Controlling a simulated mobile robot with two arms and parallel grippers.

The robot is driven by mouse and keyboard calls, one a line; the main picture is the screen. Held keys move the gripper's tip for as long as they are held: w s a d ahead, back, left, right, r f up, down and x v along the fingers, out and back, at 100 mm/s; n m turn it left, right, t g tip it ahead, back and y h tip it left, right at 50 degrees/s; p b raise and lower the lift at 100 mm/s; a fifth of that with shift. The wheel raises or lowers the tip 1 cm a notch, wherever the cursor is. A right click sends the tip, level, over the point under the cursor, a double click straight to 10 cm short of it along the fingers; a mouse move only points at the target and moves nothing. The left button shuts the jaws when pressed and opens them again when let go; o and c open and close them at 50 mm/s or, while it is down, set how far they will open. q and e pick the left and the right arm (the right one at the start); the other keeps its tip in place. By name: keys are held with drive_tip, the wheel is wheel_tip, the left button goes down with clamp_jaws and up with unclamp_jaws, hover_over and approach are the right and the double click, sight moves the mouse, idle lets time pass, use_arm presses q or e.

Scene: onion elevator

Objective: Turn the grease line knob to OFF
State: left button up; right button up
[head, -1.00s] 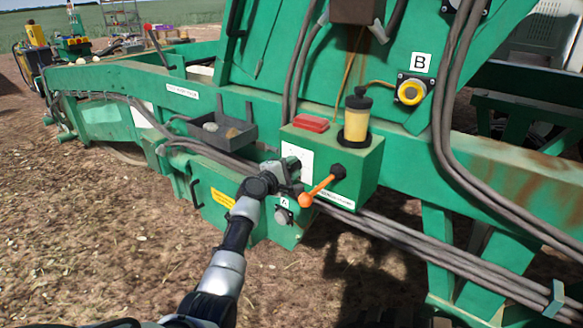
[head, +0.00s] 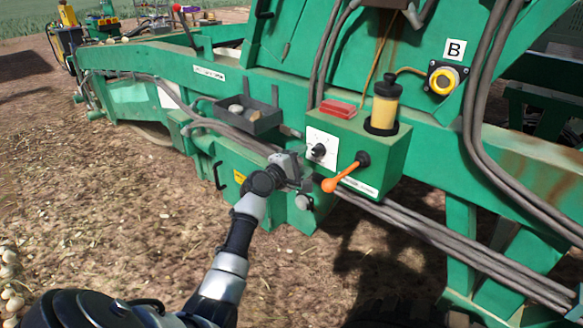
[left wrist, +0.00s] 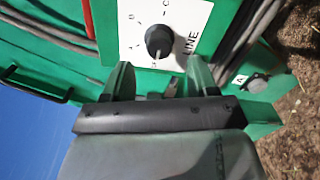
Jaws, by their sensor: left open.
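The grease line knob (head: 318,151) is a small black knob on a white label plate (head: 322,136) on the side of a green box (head: 386,158). In the left wrist view the knob (left wrist: 159,41) shows close up on the plate (left wrist: 190,18), with position marks and the word "LINE" turned sideways. A pale mark shows on its lower edge; I cannot read its setting for sure. My left gripper (left wrist: 158,74) is open, its two fingers apart and empty, just short of the knob. In the head view the left gripper (head: 300,170) is left of and below the knob.
An orange-tipped lever (head: 345,178) sticks out right of the knob. A yellow grease reservoir (head: 383,106) and a red block (head: 337,109) top the box. A grey tray (head: 247,118) is to the left. Thick cables (head: 440,242) run below the box.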

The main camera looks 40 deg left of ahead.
use_arm(q)
drive_tip(key=s, duration=0.5)
drive_tip(key=shift+a, duration=0.2)
drive_tip(key=s+d+f+m+g, duration=0.2)
drive_tip(key=f+g, duration=0.1)
drive_tip(key=f, duration=0.9)
drive_tip(key=s+d+f+m+g, duration=0.2)
drive_tip(key=d+f+g, duration=0.1)
drive_tip(key=f, duration=0.9)
drive_tip(key=s+d+f+m+g+y, duration=0.1)
drive_tip(key=s+d+f+m+g, duration=0.15)
drive_tip(key=s+f, duration=0.4)
drive_tip(key=s+d+f+m+g, duration=0.1)
drive_tip(key=s+d+f+m, duration=0.15)
drive_tip(key=f, duration=0.75)
drive_tip(key=s+d+f+m+g, duration=0.2)
drive_tip(key=s+f, duration=0.4)
drive_tip(key=s, duration=0.7)
drive_tip(key=s+d+f+m+g, duration=0.3)
drive_tip(key=s+d+f+m, duration=0.2)
drive_tip(key=s, duration=0.7)
drive_tip(key=s+d+f+m+g, duration=0.2)
drive_tip(key=s+f+m, duration=0.4)
drive_tip(key=s, duration=0.7)
drive_tip(key=shift+s+d+f+m, duration=0.4)
drive_tip(key=shift+d+f, duration=0.25)
drive_tip(key=shift+f, duration=0.25)
